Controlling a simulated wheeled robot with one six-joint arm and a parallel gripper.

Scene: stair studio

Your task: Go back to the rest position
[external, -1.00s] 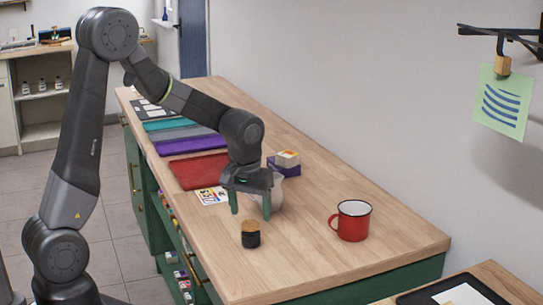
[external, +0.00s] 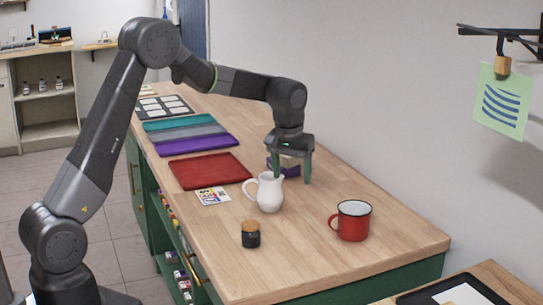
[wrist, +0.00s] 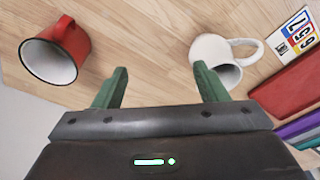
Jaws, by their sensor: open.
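My gripper (external: 292,167) is open and empty, its green fingers pointing down above the wooden table, behind the white pitcher in the external view. In the wrist view its fingers (wrist: 160,88) stand wide apart with bare wood between them. The white pitcher (external: 269,193) stands upright on the table, apart from the fingers as far as I can tell. It also shows in the wrist view (wrist: 209,48), close beyond one fingertip.
A red mug (external: 352,223) stands at the right of the wooden table (external: 300,262), and a dark jar with a wooden lid (external: 250,236) near the front edge. A red tray (external: 209,171), a number card (external: 212,196) and purple, grey and teal mats lie left. A wall stands behind.

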